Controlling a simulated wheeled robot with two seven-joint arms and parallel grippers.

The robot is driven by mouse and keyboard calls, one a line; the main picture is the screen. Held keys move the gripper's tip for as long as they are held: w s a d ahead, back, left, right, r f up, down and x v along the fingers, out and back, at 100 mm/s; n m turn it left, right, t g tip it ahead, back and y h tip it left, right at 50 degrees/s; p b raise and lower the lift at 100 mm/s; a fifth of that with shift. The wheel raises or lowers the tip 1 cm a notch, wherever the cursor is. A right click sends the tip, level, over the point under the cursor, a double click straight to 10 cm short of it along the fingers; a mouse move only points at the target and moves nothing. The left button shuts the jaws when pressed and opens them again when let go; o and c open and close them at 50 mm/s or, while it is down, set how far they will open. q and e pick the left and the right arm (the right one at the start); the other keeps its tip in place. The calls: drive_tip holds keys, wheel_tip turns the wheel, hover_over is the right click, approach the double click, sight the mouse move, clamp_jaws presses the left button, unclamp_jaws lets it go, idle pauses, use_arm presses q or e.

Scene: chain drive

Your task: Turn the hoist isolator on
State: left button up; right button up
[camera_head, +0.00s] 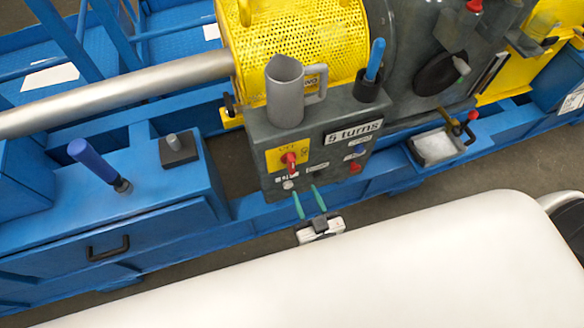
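A red rotary handle (289,159) on a yellow plate (273,158) sits on the front of a grey control box (262,182); it looks like the hoist isolator. Its lettering is too small to read. My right gripper (307,201) is just below the handle, near the lower front of the box. Its two green fingers are apart with nothing between them, and they do not appear to touch the handle. My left gripper is not in view.
A grey jug (286,92) and a cup with a blue-handled tool (372,85) stand on the box. The front also has a "5 turns" label (353,132), a blue knob (358,147) and a red knob (355,168). A metal tray (436,147) is to the right.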

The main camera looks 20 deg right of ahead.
sight(293, 168)
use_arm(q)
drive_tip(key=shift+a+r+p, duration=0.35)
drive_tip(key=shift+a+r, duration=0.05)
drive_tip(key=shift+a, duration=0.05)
use_arm(e)
drive_tip(key=w, duration=0.9)
drive_tip(key=shift+w+a, duration=0.15)
drive_tip(key=shift+a, duration=0.15)
drive_tip(key=shift+c, duration=0.6)
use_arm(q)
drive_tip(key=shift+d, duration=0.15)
use_arm(e)
clamp_jaws()
